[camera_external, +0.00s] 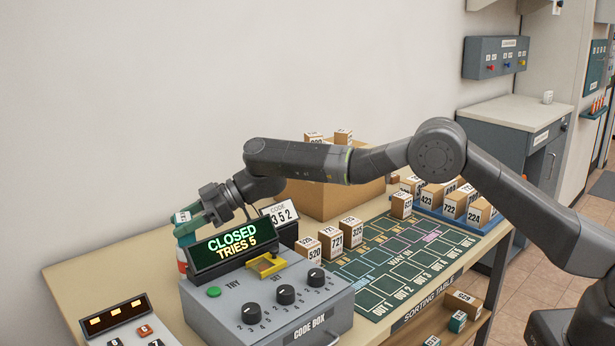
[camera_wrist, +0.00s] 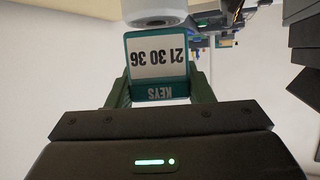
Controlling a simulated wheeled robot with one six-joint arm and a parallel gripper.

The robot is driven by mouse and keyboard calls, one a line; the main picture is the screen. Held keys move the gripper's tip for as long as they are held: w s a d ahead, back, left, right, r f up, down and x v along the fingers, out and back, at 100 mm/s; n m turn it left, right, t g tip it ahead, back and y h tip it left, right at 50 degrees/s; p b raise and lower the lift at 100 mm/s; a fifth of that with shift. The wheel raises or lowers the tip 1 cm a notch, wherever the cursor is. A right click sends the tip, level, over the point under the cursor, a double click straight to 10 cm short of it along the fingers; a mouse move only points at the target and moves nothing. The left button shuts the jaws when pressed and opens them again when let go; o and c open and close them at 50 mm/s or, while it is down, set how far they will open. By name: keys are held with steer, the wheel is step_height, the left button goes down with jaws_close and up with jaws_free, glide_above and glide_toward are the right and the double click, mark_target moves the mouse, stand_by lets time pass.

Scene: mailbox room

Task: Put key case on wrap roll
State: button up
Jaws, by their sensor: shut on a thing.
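The key case (camera_wrist: 158,57) is a teal block with a white face, marked KEYS and 21 30 36, upside down in the wrist view. My gripper (camera_wrist: 160,90) is shut on it, with a green finger at each side. In the external view the key case (camera_external: 182,216) is held at the left end of my arm, behind the code box. A white and red upright thing (camera_external: 182,258), likely the wrap roll, stands just below it, mostly hidden by the code box. A round white end (camera_wrist: 154,14) shows beyond the case in the wrist view. I cannot tell whether they touch.
The grey code box (camera_external: 270,305) with its CLOSED TRIES 5 display (camera_external: 232,244) stands close in front. A keypad (camera_external: 125,325) is at the front left. Numbered boxes (camera_external: 330,240) and a green sorting mat (camera_external: 405,265) lie right. The table's left back is bare.

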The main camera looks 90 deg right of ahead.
steer(key=shift+f, duration=0.2)
steer(key=shift+f+b, duration=0.25)
steer(key=shift+b, duration=0.1)
steer(key=o, duration=1.1)
steer(key=shift+r, duration=0.1)
steer(key=shift+r+p, duration=0.15)
steer(key=shift+p, duration=0.2)
steer(key=b+v, duration=0.3)
steer(key=v, duration=0.9)
steer(key=shift+b, duration=0.35)
